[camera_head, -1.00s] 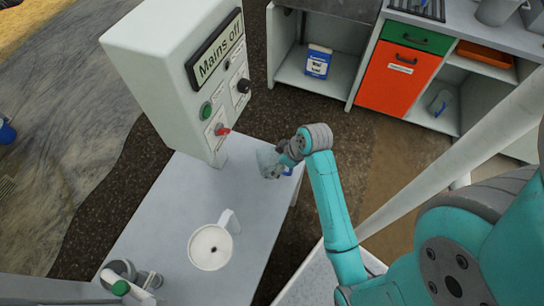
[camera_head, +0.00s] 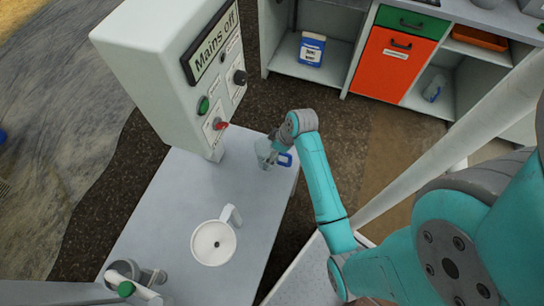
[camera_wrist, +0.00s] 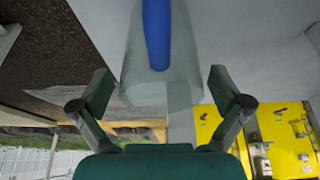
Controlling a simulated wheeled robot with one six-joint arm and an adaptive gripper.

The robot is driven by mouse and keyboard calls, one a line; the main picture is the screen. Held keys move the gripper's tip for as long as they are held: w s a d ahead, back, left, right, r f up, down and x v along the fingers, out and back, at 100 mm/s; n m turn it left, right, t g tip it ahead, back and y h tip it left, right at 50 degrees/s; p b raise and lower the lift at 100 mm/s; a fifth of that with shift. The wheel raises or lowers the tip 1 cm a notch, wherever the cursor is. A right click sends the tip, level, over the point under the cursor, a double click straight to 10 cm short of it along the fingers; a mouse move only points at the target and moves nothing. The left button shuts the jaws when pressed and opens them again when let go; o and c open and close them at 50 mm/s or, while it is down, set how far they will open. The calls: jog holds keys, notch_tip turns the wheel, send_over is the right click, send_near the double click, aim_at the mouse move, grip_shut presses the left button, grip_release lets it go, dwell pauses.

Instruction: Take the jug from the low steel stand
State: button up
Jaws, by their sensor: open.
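The jug (camera_head: 264,149) is clear with a blue handle (camera_head: 285,160). It stands on the pale grey top of the low steel stand (camera_head: 180,200), near its far right corner. My gripper (camera_head: 271,158) is at the jug and partly covers it. In the wrist view the jug (camera_wrist: 140,65) fills the middle, its blue handle (camera_wrist: 157,30) running down its near side. My gripper (camera_wrist: 161,90) is open, with one finger on each side of the jug. Gaps show between the fingers and the jug.
A grey control box (camera_head: 160,80) reading "Mains off" rises close to the left of the jug. A white round vessel with a handle (camera_head: 213,242) and a green-capped fitting (camera_head: 126,288) are nearer on the stand. Cabinets (camera_head: 395,60) stand behind.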

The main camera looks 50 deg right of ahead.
jog(key=shift+x, duration=1.4)
jog(key=shift+c, duration=0.3)
jog(key=c, duration=0.8)
jog(key=shift+c, duration=0.2)
